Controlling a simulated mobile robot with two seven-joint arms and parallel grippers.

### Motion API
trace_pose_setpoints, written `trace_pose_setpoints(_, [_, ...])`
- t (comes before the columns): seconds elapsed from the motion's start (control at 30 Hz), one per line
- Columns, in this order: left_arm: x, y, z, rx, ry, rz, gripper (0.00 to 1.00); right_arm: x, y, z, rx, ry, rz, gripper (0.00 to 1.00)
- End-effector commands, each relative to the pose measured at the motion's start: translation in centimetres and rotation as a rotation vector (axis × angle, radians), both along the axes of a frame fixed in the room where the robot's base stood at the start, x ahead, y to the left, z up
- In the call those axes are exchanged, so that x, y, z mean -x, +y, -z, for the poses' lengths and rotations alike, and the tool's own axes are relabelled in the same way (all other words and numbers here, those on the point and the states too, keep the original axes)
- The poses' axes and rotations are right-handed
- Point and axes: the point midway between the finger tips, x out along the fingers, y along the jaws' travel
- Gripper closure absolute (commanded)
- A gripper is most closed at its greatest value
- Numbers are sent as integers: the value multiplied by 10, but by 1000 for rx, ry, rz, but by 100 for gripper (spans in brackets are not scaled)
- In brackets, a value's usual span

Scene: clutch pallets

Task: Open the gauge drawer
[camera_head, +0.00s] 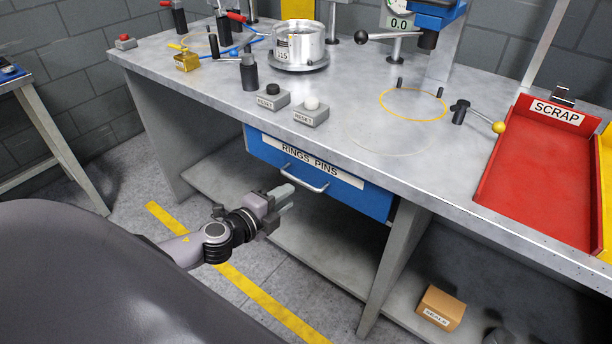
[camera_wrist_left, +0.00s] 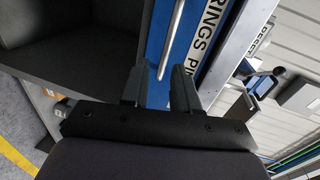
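A blue drawer (camera_head: 262,150) labelled "RINGS PINS" hangs under the workbench top and looks shut. No drawer marked as a gauge drawer shows. Its silver bar handle (camera_head: 304,178) runs along the front; in the left wrist view the handle (camera_wrist_left: 172,38) lies ahead of the gripper. My left gripper (camera_head: 284,197) is just in front of and slightly below the handle's left end. In the left wrist view its two fingers (camera_wrist_left: 159,86) are apart, with the blue front visible between them and nothing held. My right gripper is in neither view.
The workbench top (camera_head: 340,125) overhangs the drawer. A grey leg (camera_head: 388,265) stands right of it, and a lower shelf (camera_head: 310,250) lies below. A cardboard box (camera_head: 440,308) sits on the shelf at right. A red scrap tray (camera_head: 535,165) is on the top.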

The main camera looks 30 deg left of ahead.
Motion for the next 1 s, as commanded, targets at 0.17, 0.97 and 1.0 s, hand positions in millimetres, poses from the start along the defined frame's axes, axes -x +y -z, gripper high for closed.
trace_pose_setpoints(0.17, [-10,5,-5,-54,-22,13,71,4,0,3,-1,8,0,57])
trace_pose_setpoints(0.97, [-75,0,10,-48,-19,12,71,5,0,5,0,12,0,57])
trace_pose_setpoints(1.0, [-75,-1,10,-47,-19,11,71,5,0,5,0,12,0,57])
